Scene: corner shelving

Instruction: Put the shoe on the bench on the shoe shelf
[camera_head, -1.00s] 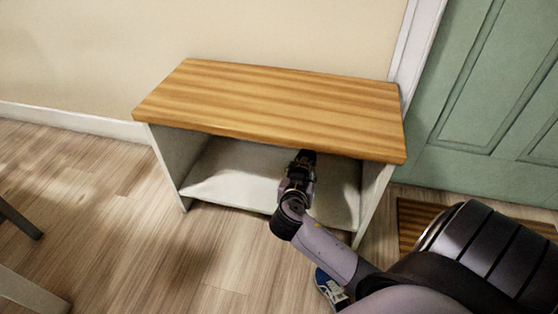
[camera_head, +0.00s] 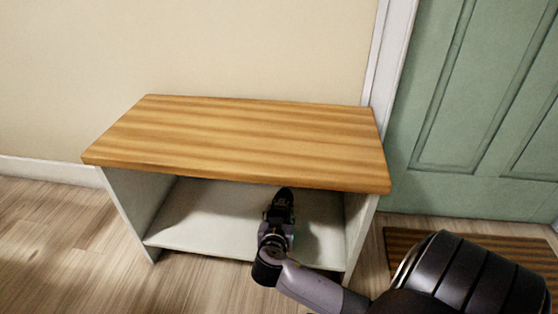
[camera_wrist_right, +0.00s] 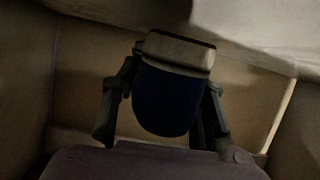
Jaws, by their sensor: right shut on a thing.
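The shoe (camera_wrist_right: 170,100) shows in the right wrist view as a dark navy rounded shape with a pale sole edge. It sits between the two fingers of my right gripper (camera_head: 281,204), which is shut on it. In the head view my right gripper reaches into the open space under the bench top (camera_head: 240,140), above the white lower shelf (camera_head: 200,222). There the shoe is hard to tell from the dark gripper. I cannot tell whether the shoe touches the shelf. My left gripper is out of view.
The bench's side panels (camera_head: 137,205) bound the shelf space left and right, and the wooden top overhangs it. The shelf left of my gripper is bare. A striped doormat (camera_head: 400,245) lies by the green door (camera_head: 470,110) on the right.

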